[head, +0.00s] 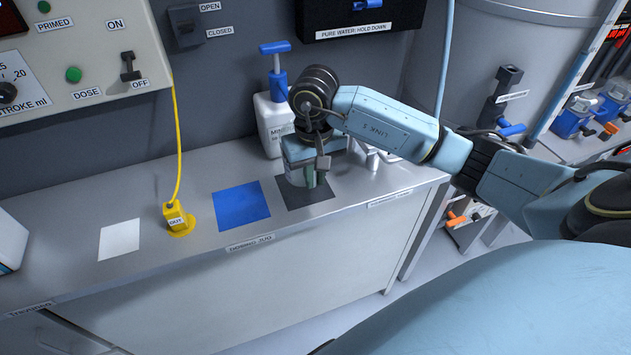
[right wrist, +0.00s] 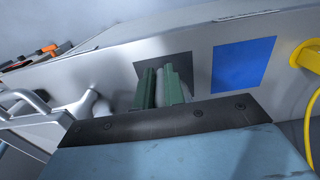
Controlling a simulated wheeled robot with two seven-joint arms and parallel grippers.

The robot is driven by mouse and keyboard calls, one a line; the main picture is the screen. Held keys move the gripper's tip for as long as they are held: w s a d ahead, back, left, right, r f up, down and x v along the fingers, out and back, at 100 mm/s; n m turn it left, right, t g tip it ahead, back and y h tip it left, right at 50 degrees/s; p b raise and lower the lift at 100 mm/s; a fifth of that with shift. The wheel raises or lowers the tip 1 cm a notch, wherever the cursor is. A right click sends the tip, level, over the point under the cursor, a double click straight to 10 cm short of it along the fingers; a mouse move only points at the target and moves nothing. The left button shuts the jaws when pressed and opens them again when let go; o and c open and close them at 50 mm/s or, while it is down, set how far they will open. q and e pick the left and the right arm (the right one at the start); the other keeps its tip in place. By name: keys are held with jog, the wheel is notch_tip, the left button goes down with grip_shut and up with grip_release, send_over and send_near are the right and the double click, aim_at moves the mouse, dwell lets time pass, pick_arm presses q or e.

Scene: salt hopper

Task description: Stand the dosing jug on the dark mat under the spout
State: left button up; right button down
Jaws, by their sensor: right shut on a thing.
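My right gripper (head: 309,181) is low over the dark mat (head: 322,198), pointing down. In the right wrist view its two green fingers (right wrist: 161,90) are shut on a pale grey-white thing (right wrist: 174,88), which looks like the dosing jug. Most of this thing is hidden by the fingers and wrist, so I cannot tell whether its base touches the mat. The dark mat also shows behind the fingers in the right wrist view (right wrist: 181,62). I cannot make out the spout. My left gripper is not in view.
A blue mat (head: 241,205) lies left of the dark mat. Further left are a yellow outlet fitting (head: 176,217) with a hose and a white mat (head: 119,239). A white pump bottle (head: 271,124) stands behind my gripper. White items (head: 372,157) stand close on its right.

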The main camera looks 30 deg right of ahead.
aim_at(315, 188)
notch_tip(315, 188, down, 3)
jog(key=shift+r, duration=0.1)
jog(key=shift+f+p, duration=0.3)
jog(key=shift+f, duration=0.05)
jog(key=shift+f, duration=0.1)
jog(key=shift+f+b, duration=0.15)
jog(key=shift+b, duration=0.2)
jog(key=c, duration=1.5)
grip_release()
jog(key=shift+r+p, duration=0.35)
jog(key=shift+p, duration=0.1)
notch_tip(315, 188, up, 12)
jog(key=shift+f+b, duration=0.1)
jog(key=shift+b, duration=0.5)
